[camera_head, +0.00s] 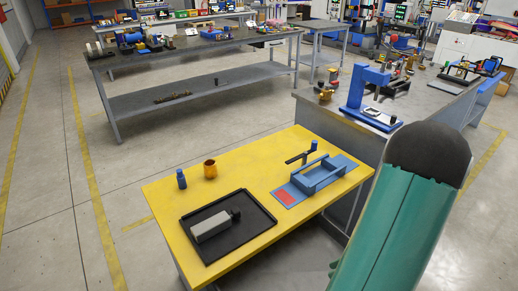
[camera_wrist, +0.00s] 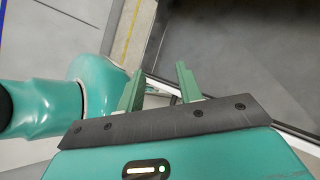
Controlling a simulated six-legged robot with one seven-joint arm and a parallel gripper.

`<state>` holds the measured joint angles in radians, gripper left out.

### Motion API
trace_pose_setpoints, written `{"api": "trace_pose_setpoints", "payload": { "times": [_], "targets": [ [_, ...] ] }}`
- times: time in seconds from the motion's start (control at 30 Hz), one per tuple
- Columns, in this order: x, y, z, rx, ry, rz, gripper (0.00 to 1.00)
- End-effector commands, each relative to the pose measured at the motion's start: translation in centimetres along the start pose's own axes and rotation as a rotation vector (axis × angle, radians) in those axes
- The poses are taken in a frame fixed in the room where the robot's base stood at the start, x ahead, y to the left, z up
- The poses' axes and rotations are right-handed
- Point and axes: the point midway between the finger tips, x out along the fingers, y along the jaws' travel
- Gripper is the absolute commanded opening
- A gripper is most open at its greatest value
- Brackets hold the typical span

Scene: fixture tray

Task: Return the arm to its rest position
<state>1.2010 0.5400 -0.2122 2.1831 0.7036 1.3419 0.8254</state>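My gripper (camera_wrist: 160,68) shows in the wrist view with its two green fingers apart and nothing between them. Past the fingers are a grey floor, a yellow floor line and a dark surface at the right. A teal link of my arm fills the lower right of the head view and ends in a dark rounded cap. My gripper's fingers do not show in the head view.
The yellow table (camera_head: 250,162) holds a black tray (camera_head: 262,239) with a grey block (camera_head: 210,226), a blue fixture (camera_head: 322,175), a blue bottle (camera_head: 181,179) and an orange cup (camera_head: 210,169). A grey bench (camera_head: 440,95) adjoins behind. Open floor lies left.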

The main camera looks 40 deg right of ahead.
Motion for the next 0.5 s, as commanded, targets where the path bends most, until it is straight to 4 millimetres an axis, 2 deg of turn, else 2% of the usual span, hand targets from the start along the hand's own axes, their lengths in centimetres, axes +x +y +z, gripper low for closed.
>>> {"api": "trace_pose_setpoints", "payload": {
  "times": [0.03, 0.2, 0.5],
  "targets": [
    [0.5, 0.6, 2.2, -0.109, 0.062, 0.017, 0.36],
    [2.2, 3.1, 8.0, -0.474, 0.256, 0.076, 0.36],
    [5.4, 9.2, 16.1, -1.149, 0.556, 0.192, 0.36]
  ]
}}
